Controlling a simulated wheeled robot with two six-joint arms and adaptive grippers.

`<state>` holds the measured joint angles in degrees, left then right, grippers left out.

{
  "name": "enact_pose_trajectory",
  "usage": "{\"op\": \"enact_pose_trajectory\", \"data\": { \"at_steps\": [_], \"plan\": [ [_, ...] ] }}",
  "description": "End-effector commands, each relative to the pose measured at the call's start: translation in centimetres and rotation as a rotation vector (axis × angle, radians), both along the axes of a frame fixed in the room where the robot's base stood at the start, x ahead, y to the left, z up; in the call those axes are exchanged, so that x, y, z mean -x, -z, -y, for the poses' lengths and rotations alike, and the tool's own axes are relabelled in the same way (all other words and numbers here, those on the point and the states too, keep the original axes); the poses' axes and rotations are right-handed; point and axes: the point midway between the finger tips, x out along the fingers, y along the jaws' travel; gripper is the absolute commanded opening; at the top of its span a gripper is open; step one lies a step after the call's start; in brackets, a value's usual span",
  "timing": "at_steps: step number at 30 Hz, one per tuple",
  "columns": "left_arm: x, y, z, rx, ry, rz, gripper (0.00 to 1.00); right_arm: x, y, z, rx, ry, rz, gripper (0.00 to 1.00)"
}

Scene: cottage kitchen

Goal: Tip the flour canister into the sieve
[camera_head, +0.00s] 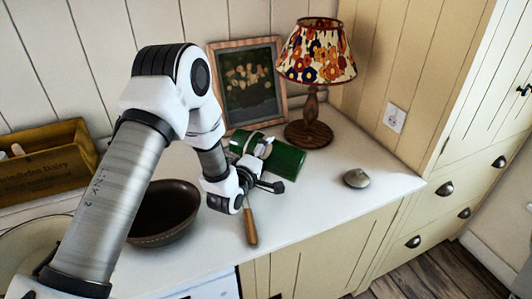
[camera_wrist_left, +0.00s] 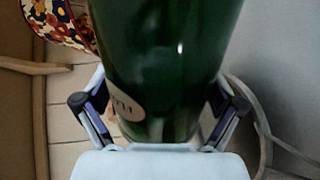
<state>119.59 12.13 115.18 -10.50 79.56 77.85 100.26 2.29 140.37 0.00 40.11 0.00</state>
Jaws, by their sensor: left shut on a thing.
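The green flour canister (camera_head: 287,159) lies tilted on its side in the head view, behind and to the right of my left wrist. My left gripper (camera_head: 266,168) is shut on it. In the left wrist view the canister (camera_wrist_left: 165,50) fills the upper middle, with a pale oval label low on it and a finger on each side. I cannot tell whether it touches the counter. A wooden handle (camera_head: 250,224), perhaps the sieve's, sticks out below the gripper. The rest of that tool is hidden behind my arm. My right gripper is not in view.
A dark brown bowl (camera_head: 165,213) stands left of the wrist, partly behind my arm. A lamp (camera_head: 308,133) and a framed picture (camera_head: 249,85) stand close behind the canister. A small stone-like object (camera_head: 356,178) lies right. The counter's front right (camera_head: 320,205) is clear.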

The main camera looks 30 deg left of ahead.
Motion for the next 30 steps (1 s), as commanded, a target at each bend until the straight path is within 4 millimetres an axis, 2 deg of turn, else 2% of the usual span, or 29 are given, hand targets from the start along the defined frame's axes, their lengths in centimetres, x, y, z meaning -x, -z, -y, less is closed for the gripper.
{"op": "enact_pose_trajectory", "data": {
  "at_steps": [21,30],
  "plan": [
    [-0.1,1.3,-0.5,0.156,-0.001,0.0,0.24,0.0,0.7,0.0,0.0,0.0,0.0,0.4],
    [-0.1,1.0,-1.0,0.271,0.0,-0.001,0.24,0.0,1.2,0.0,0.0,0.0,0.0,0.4]
  ]
}}
